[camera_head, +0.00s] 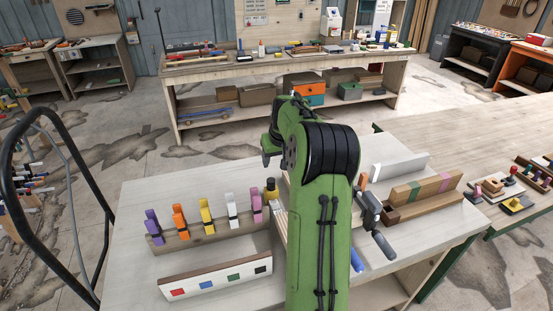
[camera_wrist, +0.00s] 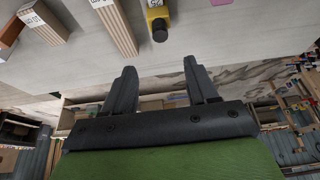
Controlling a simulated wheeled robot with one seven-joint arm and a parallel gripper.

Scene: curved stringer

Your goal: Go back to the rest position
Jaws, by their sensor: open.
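My gripper (camera_wrist: 160,65) shows in the wrist view with its two dark fingers spread apart and nothing between them. The worktop (camera_wrist: 210,35) lies beyond the fingertips, with labelled wood strips (camera_wrist: 115,25) and a yellow and black item (camera_wrist: 158,20) on it, clear of the fingers. In the head view my green arm rises over the middle of the workbench (camera_head: 140,215) and hides part of it. Dark grey parts show just right of the arm; I cannot tell whether they are my fingers.
Purple, orange, yellow, white and pink clamps stand in a wooden rack (camera_head: 205,241) left of my arm. A white-faced board (camera_head: 215,281) with coloured squares lies before it. Wooden holders (camera_head: 425,207) stand right. A second bench (camera_head: 290,68) is behind, across open floor.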

